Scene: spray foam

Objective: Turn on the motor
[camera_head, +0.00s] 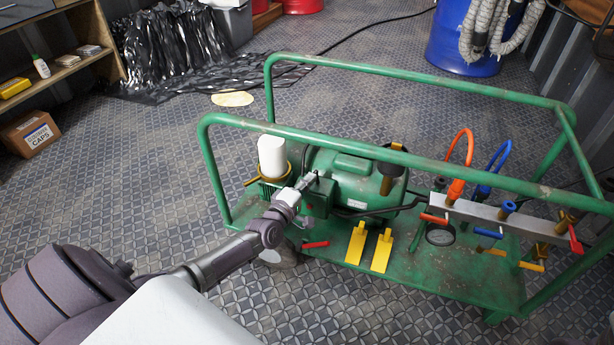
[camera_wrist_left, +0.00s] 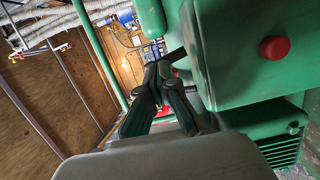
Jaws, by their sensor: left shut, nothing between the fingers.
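The green motor (camera_head: 352,183) sits on a green wheeled cart (camera_head: 450,262) and has a green box (camera_head: 318,199) on its left side. My left gripper (camera_head: 311,179) is at the top of this box in the head view. In the left wrist view the gripper (camera_wrist_left: 158,68) is shut and empty, with its dark fingers together beside the box (camera_wrist_left: 235,50). A round red button (camera_wrist_left: 274,49) is on the face of the box, to the right of the fingers and apart from them. My right gripper is not in view.
Green cart rails (camera_head: 400,158) run above and around the motor. A white cylinder (camera_head: 272,155) stands left of the gripper. Two yellow pedals (camera_head: 382,251), a red lever (camera_head: 315,245) and a hose manifold (camera_head: 490,213) are on the cart. The patterned floor (camera_head: 140,180) left of the cart is mostly clear.

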